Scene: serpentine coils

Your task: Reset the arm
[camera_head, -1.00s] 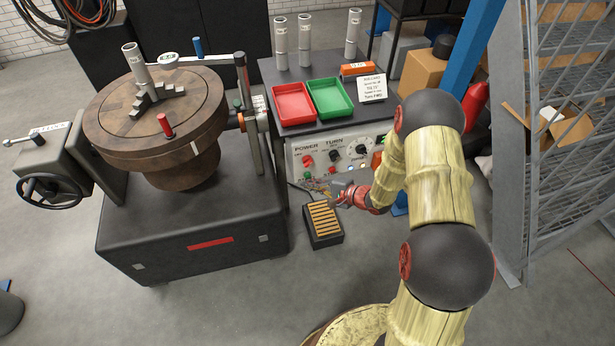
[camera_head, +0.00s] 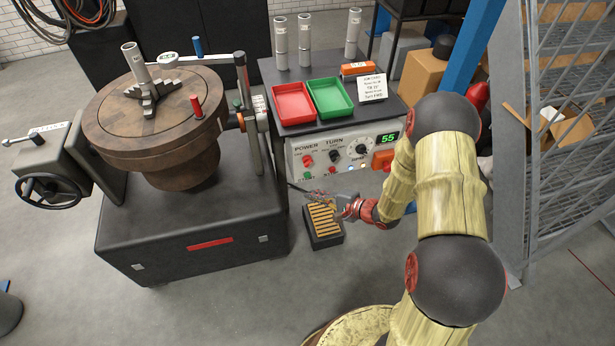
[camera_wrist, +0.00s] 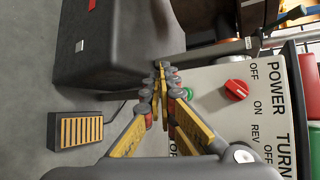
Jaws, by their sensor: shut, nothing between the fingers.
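My gripper (camera_head: 291,186) is shut and empty. In the head view it reaches left in front of the lower part of the control panel (camera_head: 316,157), above the yellow-slatted foot pedal (camera_head: 322,218). In the wrist view my gripper's fingertips (camera_wrist: 163,68) meet in front of the dark machine base, left of the panel. A red POWER knob (camera_wrist: 235,86) and a partly hidden green button (camera_wrist: 187,93) show to the right of the fingers. My fingers hide part of the panel's lower left.
The round turntable (camera_head: 115,130) carries a jaw, a grey cylinder (camera_head: 134,60) and a red peg (camera_head: 196,106). Red (camera_head: 292,103) and green trays (camera_head: 330,97) sit on the cabinet. A grey mesh rack (camera_head: 560,130) stands close to my arm's right.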

